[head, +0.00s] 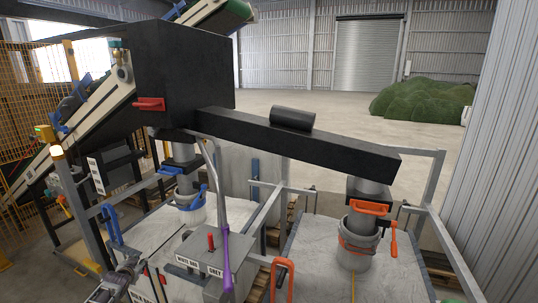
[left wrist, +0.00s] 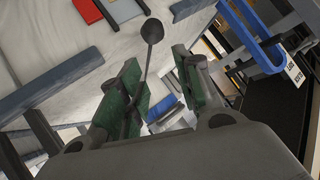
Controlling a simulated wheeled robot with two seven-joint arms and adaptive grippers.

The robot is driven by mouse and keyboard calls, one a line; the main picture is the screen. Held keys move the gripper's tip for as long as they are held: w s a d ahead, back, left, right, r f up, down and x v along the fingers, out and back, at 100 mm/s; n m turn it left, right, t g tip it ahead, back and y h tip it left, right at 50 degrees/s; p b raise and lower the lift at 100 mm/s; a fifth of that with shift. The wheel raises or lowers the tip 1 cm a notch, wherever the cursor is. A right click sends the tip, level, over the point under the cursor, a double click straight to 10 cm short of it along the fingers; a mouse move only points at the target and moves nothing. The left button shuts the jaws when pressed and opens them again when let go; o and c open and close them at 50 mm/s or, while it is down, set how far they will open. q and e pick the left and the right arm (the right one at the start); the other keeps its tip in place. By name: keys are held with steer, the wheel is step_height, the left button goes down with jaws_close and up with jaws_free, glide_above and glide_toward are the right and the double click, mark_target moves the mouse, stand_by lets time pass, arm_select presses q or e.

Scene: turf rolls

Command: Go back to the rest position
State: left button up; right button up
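My left gripper (head: 128,266) shows small at the bottom left of the head view, low over the front of the machine frame. In the left wrist view, its two green-padded fingers (left wrist: 160,88) stand apart, so it is open. A thin dark rod with a round knob (left wrist: 152,30) runs up near the left-hand finger. I cannot tell whether the rod touches that finger. No object is clamped between the pads. My right gripper is not in view.
A black chute (head: 300,139) spans above two white bulk bags (head: 322,240). Blue and orange (head: 283,280) handles stick out nearby.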

arm_select(q)
steer(key=s+d+f+g+h, duration=0.15)
steer(key=s+d+f, duration=0.35)
steer(key=s+f, duration=0.55)
steer(key=s+d+f+m+g, duration=0.15)
steer(key=s+d+f, duration=0.35)
steer(key=s+f, duration=0.55)
steer(key=s+d+f+n+g, duration=0.1)
steer(key=s+d+f+g, duration=0.2)
steer(key=s+d+f, duration=0.7)
steer(key=s+d+f+g, duration=0.1)
steer(key=s+d+f, duration=0.2)
steer(key=s, duration=0.9)
steer(key=s+d+f+g+h, duration=0.1)
steer(key=s+d+f, duration=0.3)
steer(key=s, duration=0.9)
steer(key=s+d+f+g+h, duration=0.1)
steer(key=s+d+f+g, duration=0.1)
steer(key=s+f, duration=0.5)
steer(key=s+d, duration=0.1)
steer(key=s, duration=0.5)
steer(key=shift+d+f+g, duration=0.15)
steer(key=shift+f+g, duration=0.15)
steer(key=shift+g, duration=0.1)
